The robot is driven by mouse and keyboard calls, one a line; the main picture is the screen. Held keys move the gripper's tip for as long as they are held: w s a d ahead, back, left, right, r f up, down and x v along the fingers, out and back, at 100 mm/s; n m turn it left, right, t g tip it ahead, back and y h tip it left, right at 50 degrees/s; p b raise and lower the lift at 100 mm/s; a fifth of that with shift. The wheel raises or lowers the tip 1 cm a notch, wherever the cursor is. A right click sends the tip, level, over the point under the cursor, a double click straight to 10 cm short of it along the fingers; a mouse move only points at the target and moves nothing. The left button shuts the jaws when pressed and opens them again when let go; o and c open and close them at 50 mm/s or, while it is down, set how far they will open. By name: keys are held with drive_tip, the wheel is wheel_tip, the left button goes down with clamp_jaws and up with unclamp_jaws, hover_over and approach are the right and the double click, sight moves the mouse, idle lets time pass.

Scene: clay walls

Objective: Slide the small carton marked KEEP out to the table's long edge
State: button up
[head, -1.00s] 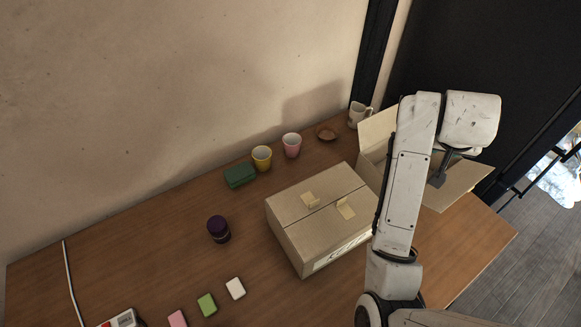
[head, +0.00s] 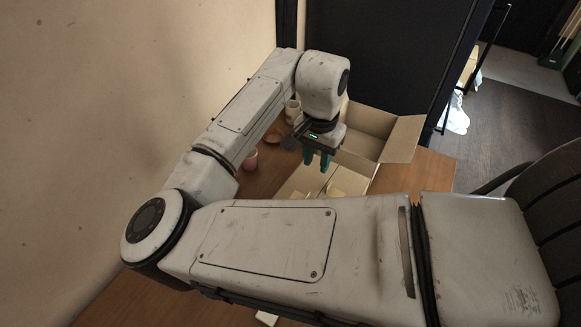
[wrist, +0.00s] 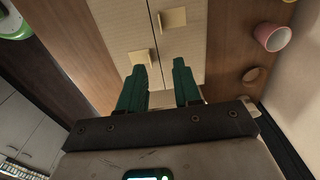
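A closed cardboard carton (head: 302,180) sits on the wooden table, partly hidden behind my arm in the head view. Its lid (wrist: 122,25) fills the upper middle of the wrist view, with a centre seam and two pale tabs. No KEEP marking is readable in the current views. My gripper (head: 318,162) points down over the carton's far part, beside the open box. Its two green fingers (wrist: 159,85) are apart with nothing between them. I cannot tell whether the fingertips touch the lid.
An open box (head: 402,138) with raised flaps stands behind the carton. A pink cup (wrist: 272,37), a brown dish (wrist: 255,75) and a white mug (head: 292,112) stand toward the wall. The table (head: 440,172) ends at the right, with floor beyond.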

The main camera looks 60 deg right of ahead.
sight(309, 194)
drive_tip(key=shift+w+a+f, duration=0.15)
drive_tip(key=shift+w+a, duration=0.25)
drive_tip(key=shift+a, duration=0.4)
wheel_tip(309, 194, down, 11)
drive_tip(key=shift+r+p, duration=0.1)
drive_tip(key=shift+p, duration=0.3)
drive_tip(key=shift+c, duration=0.4)
clamp_jaws()
